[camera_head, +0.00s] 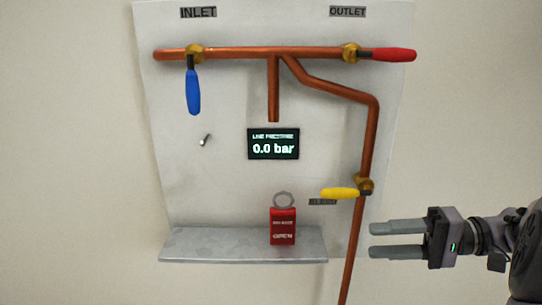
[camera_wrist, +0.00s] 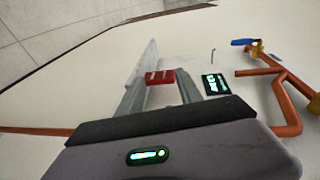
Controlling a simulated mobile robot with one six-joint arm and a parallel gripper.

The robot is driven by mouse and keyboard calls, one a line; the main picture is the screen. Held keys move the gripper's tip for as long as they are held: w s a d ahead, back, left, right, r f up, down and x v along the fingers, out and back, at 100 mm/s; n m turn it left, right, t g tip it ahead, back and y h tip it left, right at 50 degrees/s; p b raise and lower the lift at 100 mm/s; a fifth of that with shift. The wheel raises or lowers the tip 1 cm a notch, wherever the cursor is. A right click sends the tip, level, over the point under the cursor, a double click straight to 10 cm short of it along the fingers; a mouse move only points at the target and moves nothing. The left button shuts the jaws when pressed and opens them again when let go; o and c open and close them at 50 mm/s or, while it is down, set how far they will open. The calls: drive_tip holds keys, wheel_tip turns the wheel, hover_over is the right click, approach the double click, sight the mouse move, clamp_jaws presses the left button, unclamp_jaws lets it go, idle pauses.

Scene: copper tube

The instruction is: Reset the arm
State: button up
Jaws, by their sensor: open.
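My gripper (camera_head: 385,240) is at the lower right in the head view, its two fingers apart and nothing between them. It points left toward the panel, to the right of the lower copper pipe. In the wrist view my gripper (camera_wrist: 162,90) shows its two fingers from behind. The red padlock (camera_head: 283,225) with a grey shackle stands on the shelf; in the wrist view the red padlock (camera_wrist: 160,77) shows between the fingers, some way beyond them.
The copper pipe (camera_head: 367,140) carries a blue handle (camera_head: 193,92) hanging down, a red handle (camera_head: 394,55) lying sideways and a yellow handle (camera_head: 340,193) lying sideways. A display (camera_head: 273,144) reads 0.0 bar. A small peg (camera_head: 205,140) sticks out. The grey shelf (camera_head: 200,243) juts out below.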

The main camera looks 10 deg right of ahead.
drive_tip(key=s+a+f+n+g+h+b, duration=0.1)
drive_tip(key=s+a+f+g+h+b, duration=0.25)
drive_tip(key=a+f, duration=0.4)
drive_tip(key=s+a+f+g+h+b, duration=0.2)
drive_tip(key=a+f+b, duration=0.2)
drive_tip(key=a+f, duration=0.3)
drive_tip(key=s+a+f+t+h+b, duration=0.2)
drive_tip(key=s+a+f+h+b, duration=0.1)
drive_tip(key=f+b, duration=0.3)
drive_tip(key=s+a+f+m+t+h+b, duration=0.1)
drive_tip(key=s+a+f+t+h+b, duration=0.2)
drive_tip(key=f, duration=0.6)
drive_tip(key=h+b, duration=0.1)
drive_tip(key=b, duration=0.1)
drive_tip(key=shift+s+a+f+m+b, duration=0.2)
drive_tip(key=shift+s+a+m+b, duration=0.1)
drive_tip(key=shift+s+b, duration=0.05)
